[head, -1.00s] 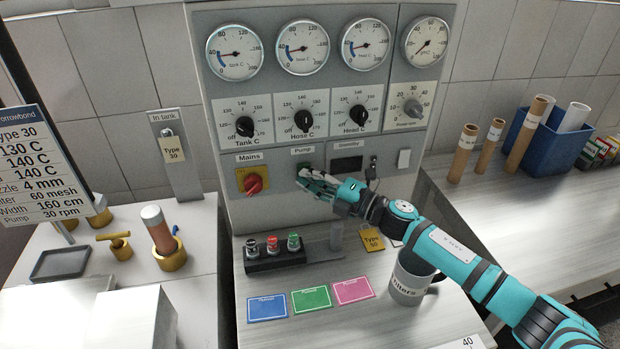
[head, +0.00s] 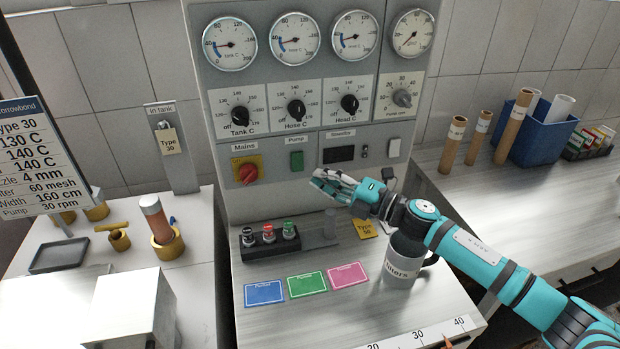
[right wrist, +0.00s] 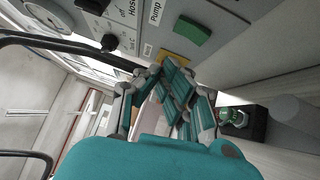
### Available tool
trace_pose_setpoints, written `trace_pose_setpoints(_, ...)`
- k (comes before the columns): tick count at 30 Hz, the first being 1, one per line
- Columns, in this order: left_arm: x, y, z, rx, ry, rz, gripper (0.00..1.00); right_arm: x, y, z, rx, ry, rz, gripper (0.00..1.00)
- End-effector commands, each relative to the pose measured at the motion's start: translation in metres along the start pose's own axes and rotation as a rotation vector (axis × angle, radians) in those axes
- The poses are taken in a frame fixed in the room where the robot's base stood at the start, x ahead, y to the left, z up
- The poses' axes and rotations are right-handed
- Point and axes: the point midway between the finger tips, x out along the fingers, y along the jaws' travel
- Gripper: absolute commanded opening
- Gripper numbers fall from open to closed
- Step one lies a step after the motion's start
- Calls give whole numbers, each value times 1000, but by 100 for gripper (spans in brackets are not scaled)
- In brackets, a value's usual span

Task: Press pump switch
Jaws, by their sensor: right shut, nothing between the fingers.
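The pump switch (head: 297,161) is a green rectangular rocker under the "Pump" label on the grey control panel. It also shows in the right wrist view (right wrist: 192,30), near the top. My right gripper (head: 318,181) is shut and empty, below and slightly right of the switch in the head view, apart from it. In the right wrist view the gripper's fingers (right wrist: 172,95) point toward the panel, with the switch just beyond them. My left gripper is not in view.
The red mains knob (head: 248,173) is left of the switch. A grey "Filters" mug (head: 402,262) is under my right arm. Cardboard tubes (head: 478,138) stand at the right.

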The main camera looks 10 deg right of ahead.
Motion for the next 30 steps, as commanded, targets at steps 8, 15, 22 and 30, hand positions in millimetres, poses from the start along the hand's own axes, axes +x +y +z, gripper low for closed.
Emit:
trace_pose_setpoints(8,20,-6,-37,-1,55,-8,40,-45,5,0,-1,1,-1,0)
trace_pose_setpoints(15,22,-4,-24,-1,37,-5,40,-56,10,0,1,2,1,0)
trace_pose_setpoints(22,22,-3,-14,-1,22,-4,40,-56,10,0,0,2,1,0)
trace_pose_setpoints(30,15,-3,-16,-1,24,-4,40,-55,18,1,-1,2,1,0)
